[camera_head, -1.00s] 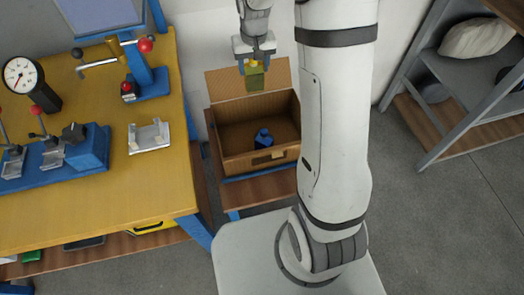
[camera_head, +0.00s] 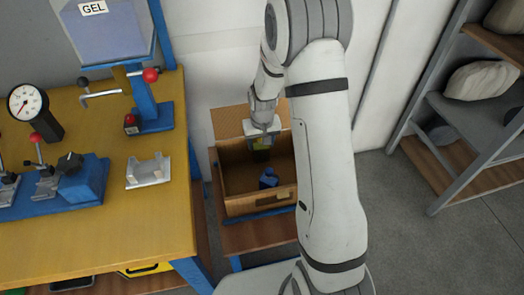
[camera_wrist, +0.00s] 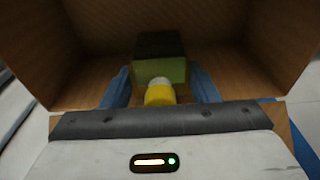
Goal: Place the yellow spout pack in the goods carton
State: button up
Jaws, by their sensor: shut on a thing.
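The yellow spout pack (camera_head: 261,144) hangs below my gripper (camera_head: 262,135), at the carton's opening towards its back. In the wrist view, the pack (camera_wrist: 172,72) has a yellow-green body with a dark far part, and a yellow cap faces the camera. The blue fingers of my gripper (camera_wrist: 160,88) are on either side of the pack, shut on it. The goods carton (camera_head: 258,204) is an open brown box with its back flap up. In the wrist view, the carton's walls (camera_wrist: 82,50) surround the pack. The carton's floor below the pack is partly hidden.
A blue object (camera_head: 268,178) lies inside the carton, in front of the pack. The carton stands on a low wooden stand (camera_head: 232,238). A yellow workbench (camera_head: 105,215) with fixtures is to the left. A grey shelf rack (camera_head: 455,120) stands at the right.

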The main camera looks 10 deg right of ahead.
aim_at(261, 150)
jog(key=shift+f+b, duration=0.3)
jog(key=shift+f, duration=1.7)
jog(key=shift+f, duration=0.15)
jog(key=o, duration=1.4)
jog(key=r, duration=0.4)
jog(key=s+r+p, duration=0.1)
jog(key=r, duration=0.3)
jog(key=r+p, duration=0.1)
jog(key=r, duration=0.3)
jog(key=shift+s, duration=0.25)
jog(key=s+r, duration=0.7)
jog(key=s, duration=0.5)
jog(key=s+r, duration=0.7)
jog(key=s, duration=0.4)
jog(key=shift+s+d, duration=0.2)
jog(key=shift+s, duration=0.2)
jog(key=shift+r, duration=0.1)
